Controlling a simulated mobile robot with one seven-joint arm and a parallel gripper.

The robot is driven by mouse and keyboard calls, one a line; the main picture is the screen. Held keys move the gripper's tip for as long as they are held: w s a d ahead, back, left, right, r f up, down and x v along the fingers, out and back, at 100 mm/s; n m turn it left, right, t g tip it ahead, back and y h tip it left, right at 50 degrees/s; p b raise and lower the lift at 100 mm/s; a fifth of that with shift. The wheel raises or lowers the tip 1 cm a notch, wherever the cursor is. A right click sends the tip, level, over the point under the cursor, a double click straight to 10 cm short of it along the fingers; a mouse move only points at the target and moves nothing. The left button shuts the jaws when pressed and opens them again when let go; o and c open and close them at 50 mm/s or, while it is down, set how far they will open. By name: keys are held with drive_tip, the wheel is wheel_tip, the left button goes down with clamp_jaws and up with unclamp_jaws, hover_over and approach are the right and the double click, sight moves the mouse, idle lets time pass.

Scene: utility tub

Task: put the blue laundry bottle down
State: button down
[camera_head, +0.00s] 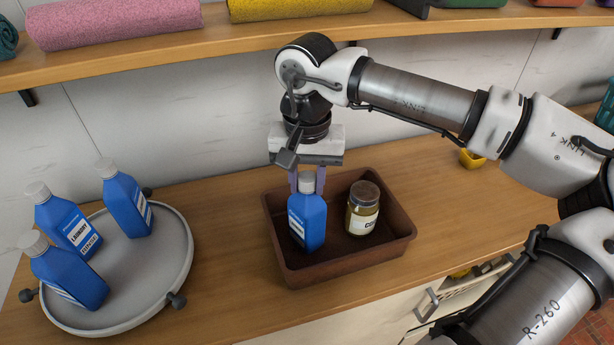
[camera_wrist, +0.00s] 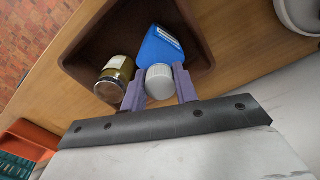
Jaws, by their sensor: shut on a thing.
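A blue laundry bottle (camera_head: 307,221) with a white cap stands upright inside the brown tub (camera_head: 398,245), in its left part. I cannot tell whether its base touches the tub floor. My gripper (camera_head: 308,181) points down and is shut on the bottle's cap from above. In the wrist view, the purple fingers of my gripper (camera_wrist: 160,88) sit on both sides of the white cap, and the blue body (camera_wrist: 163,48) lies beyond it within the tub (camera_wrist: 90,38).
A jar with a brown lid (camera_head: 362,208) stands in the tub just right of the bottle. A round grey tray (camera_head: 150,275) at left holds three similar blue bottles (camera_head: 70,230). A shelf with rolled towels (camera_head: 115,22) runs above. Counter right of the tub is mostly clear.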

drive_tip(key=shift+f, duration=0.1)
drive_tip(key=c, duration=1.5)
unclamp_jaws()
drive_tip(key=shift+f+b, duration=0.1)
drive_tip(key=shift+b, duration=0.2)
drive_tip(key=o, duration=0.4)
wheel_tip(320, 180, up, 12)
drive_tip(key=shift+r, duration=0.25)
